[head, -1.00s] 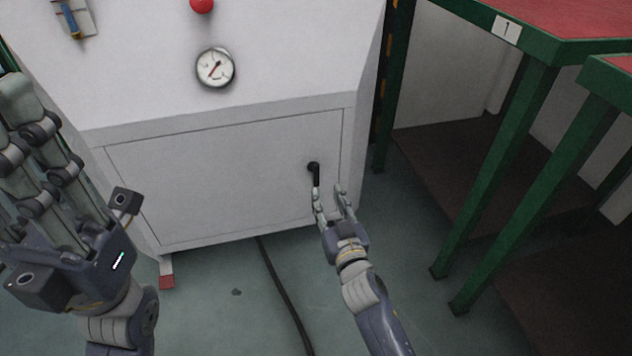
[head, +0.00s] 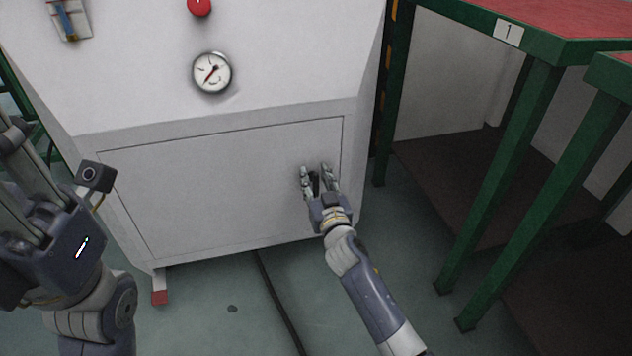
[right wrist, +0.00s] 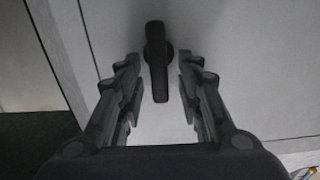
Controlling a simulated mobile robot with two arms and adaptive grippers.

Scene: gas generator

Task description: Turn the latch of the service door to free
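The service door (head: 200,190) is a light grey panel on the front of the generator cabinet. Its black latch (head: 315,183) sits near the door's right edge and is partly hidden by my right gripper in the head view. In the right wrist view the latch (right wrist: 157,62) points down toward the gripper, between the fingers. My right gripper (head: 316,170) is open, with one finger on each side of the latch; gaps show on both sides (right wrist: 159,78). My left gripper (head: 20,150) is at the left edge, its fingertips partly cut off, away from the door.
A pressure gauge (head: 212,73) and a red button (head: 199,6) are on the panel above the door. A green-framed table (head: 540,110) stands at the right. A black cable (head: 275,300) runs over the floor below the cabinet.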

